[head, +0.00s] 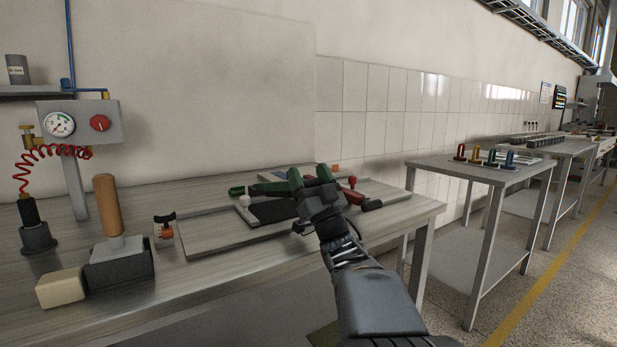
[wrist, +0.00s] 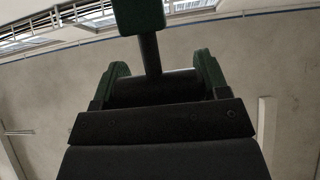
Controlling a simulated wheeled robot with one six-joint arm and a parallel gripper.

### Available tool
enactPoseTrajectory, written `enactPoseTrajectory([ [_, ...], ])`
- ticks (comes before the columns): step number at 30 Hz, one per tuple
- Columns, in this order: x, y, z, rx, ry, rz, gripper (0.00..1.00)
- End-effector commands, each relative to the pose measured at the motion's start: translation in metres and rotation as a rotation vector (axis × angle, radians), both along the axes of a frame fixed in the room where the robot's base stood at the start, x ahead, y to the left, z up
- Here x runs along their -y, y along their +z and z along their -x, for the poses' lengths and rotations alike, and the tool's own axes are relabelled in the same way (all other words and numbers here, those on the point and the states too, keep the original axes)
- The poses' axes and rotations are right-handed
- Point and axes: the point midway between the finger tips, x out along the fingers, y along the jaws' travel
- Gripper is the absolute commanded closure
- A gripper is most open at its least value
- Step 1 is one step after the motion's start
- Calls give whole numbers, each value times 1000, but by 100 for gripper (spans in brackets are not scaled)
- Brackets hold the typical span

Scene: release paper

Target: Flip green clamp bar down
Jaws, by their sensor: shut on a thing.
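My gripper (head: 309,179), with green fingers, reaches in from the right and is at the bar's right part. In the wrist view my gripper (wrist: 160,64) has a finger on each side of a dark rod with a green block (wrist: 138,16) at its far end. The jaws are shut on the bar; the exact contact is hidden.
A red-topped handle (head: 352,183) and a dark red-ended one (head: 371,205) are right of my gripper. A small orange and black clamp (head: 165,230), a wooden-handled stamp (head: 108,205) and a pale block (head: 60,288) stand left. Bare bench lies in front of the fixture.

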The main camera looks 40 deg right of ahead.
Motion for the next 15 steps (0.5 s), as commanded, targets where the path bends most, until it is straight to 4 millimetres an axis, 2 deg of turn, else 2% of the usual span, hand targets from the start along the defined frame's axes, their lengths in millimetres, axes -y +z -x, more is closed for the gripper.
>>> enactPoseTrajectory([
  [2, 0, 2, 1, 5, -1, 1, 75],
  [3, 0, 2, 1, 5, -1, 1, 28],
  [10, 0, 1, 1, 4, 1, 1, 6],
  [15, -1, 1, 0, 3, 1, 1, 6],
])
